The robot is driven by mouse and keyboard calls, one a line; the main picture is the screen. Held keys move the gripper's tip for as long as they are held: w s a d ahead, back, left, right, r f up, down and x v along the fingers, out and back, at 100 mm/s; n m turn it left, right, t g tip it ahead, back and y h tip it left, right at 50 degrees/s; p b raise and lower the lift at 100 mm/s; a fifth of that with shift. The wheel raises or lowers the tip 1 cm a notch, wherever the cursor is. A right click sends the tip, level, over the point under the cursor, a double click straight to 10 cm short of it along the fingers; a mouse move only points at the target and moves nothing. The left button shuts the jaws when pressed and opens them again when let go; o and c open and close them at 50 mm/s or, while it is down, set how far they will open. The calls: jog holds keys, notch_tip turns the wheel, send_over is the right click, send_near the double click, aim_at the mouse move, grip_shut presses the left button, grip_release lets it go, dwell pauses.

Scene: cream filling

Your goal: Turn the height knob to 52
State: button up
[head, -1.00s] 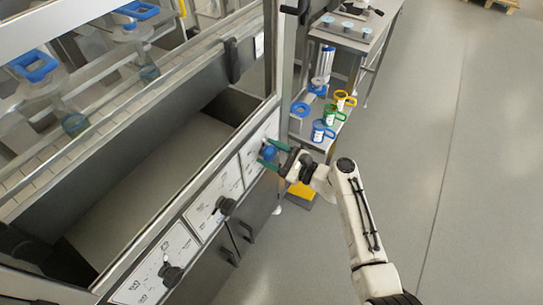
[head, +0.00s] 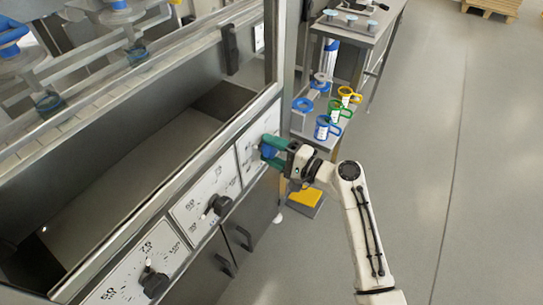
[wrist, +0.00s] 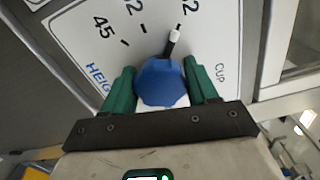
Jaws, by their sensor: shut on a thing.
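The height knob is a blue faceted knob (wrist: 162,82) on a white dial plate, with "HEIG…" and "CUP" printed beside it in the wrist view. My gripper (wrist: 163,90) has its two green fingers on either side of the knob and is shut on it. The knob's black pointer with a white stripe (wrist: 173,43) points up and slightly right, near a tick below a label ending in 2. That label and another to its left are cut off at the top; "45" is further left. In the head view the knob (head: 268,148) is partly hidden by the fingers.
Two black knobs (head: 219,205) (head: 153,281) sit on dial plates to the lower left along the machine front. A side table holds blue, green and yellow-handled cups (head: 322,128). A yellow object (head: 305,195) is on the floor below my arm. Open floor lies right.

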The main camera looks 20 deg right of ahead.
jog(key=n+b, duration=0.4)
jog(key=shift+f, duration=0.35)
jog(key=shift+n+b, duration=1.5)
jog(key=shift+n, duration=0.2)
jog(key=shift+r, duration=0.1)
jog(key=o, duration=1)
jog(key=shift+r, duration=0.1)
jog(key=shift+c, duration=0.2)
jog(key=shift+s, duration=0.1)
jog(key=p+v, duration=0.1)
jog(key=v, duration=0.9)
jog(key=shift+s+d, duration=0.2)
jog(key=shift+s, duration=0.05)
